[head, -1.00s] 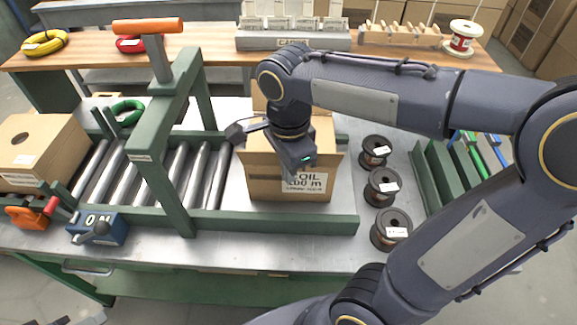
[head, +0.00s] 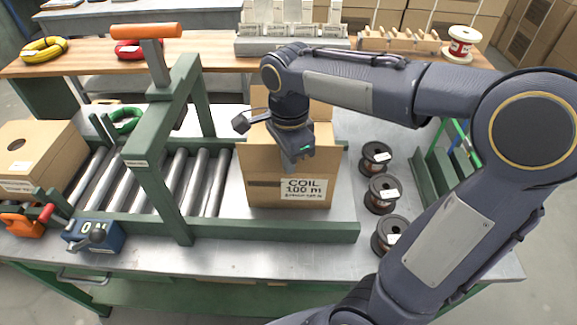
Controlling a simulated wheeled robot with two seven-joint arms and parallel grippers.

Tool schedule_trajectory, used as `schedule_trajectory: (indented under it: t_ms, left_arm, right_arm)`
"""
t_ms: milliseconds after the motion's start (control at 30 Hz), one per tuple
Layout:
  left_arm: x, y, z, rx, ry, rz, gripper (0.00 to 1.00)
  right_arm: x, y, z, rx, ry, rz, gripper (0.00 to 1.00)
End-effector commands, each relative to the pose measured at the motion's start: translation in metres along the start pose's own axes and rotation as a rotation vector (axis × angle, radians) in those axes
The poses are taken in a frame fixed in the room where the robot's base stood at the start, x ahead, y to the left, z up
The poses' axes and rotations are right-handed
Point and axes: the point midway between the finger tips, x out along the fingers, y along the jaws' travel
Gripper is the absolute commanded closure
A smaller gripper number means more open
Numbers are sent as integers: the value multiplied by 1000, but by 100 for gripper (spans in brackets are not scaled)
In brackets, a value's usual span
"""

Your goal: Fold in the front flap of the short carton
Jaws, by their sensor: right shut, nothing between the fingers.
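The short carton (head: 262,190) is the open brown box in the middle, labelled COIL 100 m, at the right end of the rollers. Its back flap (head: 259,97) stands up behind my wrist. Its front flap (head: 262,158) appears to stand roughly upright above the front wall; the fold line is hard to tell. My right gripper (head: 298,163) is shut and empty, pointing down at the carton's front top edge and overlapping the upper front. I cannot tell if it touches the cardboard. The carton's inside is mostly hidden by my wrist. My left gripper is not in view.
A green press frame (head: 158,180) stands over the rollers left of the carton. A green rail (head: 290,229) runs along the carton's front. Several copper spools (head: 381,193) stand at right. Another carton (head: 35,155) sits far left.

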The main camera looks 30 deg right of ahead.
Motion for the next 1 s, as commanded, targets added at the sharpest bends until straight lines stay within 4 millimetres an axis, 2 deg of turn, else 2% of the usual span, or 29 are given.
schedule_trajectory:
  t_ms: [1000]
  left_arm:
    - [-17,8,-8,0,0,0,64]
  right_arm:
    - [0,-62,-36,1,0,2,100]
